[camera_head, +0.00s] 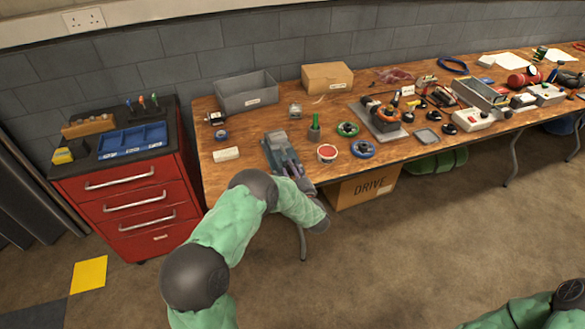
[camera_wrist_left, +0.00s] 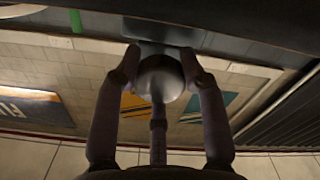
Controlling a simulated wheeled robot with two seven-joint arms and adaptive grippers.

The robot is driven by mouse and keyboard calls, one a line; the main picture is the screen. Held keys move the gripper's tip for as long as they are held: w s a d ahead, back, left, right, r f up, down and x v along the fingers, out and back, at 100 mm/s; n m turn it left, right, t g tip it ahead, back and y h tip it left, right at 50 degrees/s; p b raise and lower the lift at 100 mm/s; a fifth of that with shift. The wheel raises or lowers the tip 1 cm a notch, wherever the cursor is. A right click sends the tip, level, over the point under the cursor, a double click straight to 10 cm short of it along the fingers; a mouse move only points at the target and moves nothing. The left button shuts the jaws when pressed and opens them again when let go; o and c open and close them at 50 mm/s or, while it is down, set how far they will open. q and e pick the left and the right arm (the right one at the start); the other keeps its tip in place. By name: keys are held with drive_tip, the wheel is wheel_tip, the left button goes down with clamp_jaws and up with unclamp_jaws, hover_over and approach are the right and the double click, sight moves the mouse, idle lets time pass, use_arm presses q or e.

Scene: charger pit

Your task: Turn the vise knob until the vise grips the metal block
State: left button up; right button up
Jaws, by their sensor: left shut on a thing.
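The grey-green vise (camera_head: 275,147) stands at the front edge of the wooden bench, left of the red-topped tub. Its front end is partly covered by my left arm. In the left wrist view the round grey vise knob (camera_wrist_left: 162,78) sits between the fingers of my left gripper (camera_wrist_left: 161,58), which are closed around it. My right gripper is out of view.
A red drawer cabinet (camera_head: 135,205) stands left of the wooden bench (camera_head: 235,185). A white block (camera_head: 226,154), a red-topped tub (camera_head: 327,153) and a blue ring (camera_head: 362,150) lie near the vise. A cardboard box (camera_head: 365,187) is under the bench. The floor in front is clear.

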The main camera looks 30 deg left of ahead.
use_arm(q)
drive_tip(key=m+p, duration=0.1)
drive_tip(key=m, duration=0.2)
drive_tip(key=shift+s+f+m, duration=0.1)
drive_tip(key=shift+s+m, duration=0.05)
drive_tip(key=shift+m, duration=0.25)
drive_tip(key=m+p, duration=0.2)
drive_tip(key=m, duration=0.2)
drive_tip(key=m+p, duration=0.1)
drive_tip(key=m, duration=0.4)
drive_tip(key=m+p, duration=0.1)
drive_tip(key=m, duration=0.1)
drive_tip(key=shift+w+m+p, duration=0.2)
drive_tip(key=shift+m+p, duration=0.1)
drive_tip(key=m, duration=0.2)
drive_tip(key=m+p, duration=0.1)
drive_tip(key=shift+r+m, duration=0.2)
drive_tip(key=shift+m, duration=0.2)
drive_tip(key=m+p, duration=0.1)
drive_tip(key=m, duration=0.3)
drive_tip(key=shift+d, duration=0.1)
drive_tip(key=m+p, duration=0.1)
drive_tip(key=m, duration=0.3)
drive_tip(key=shift+w, duration=0.1)
drive_tip(key=shift+d+f+m+p, duration=0.1)
drive_tip(key=shift+m+p, duration=0.45)
drive_tip(key=shift+m, duration=1.45)
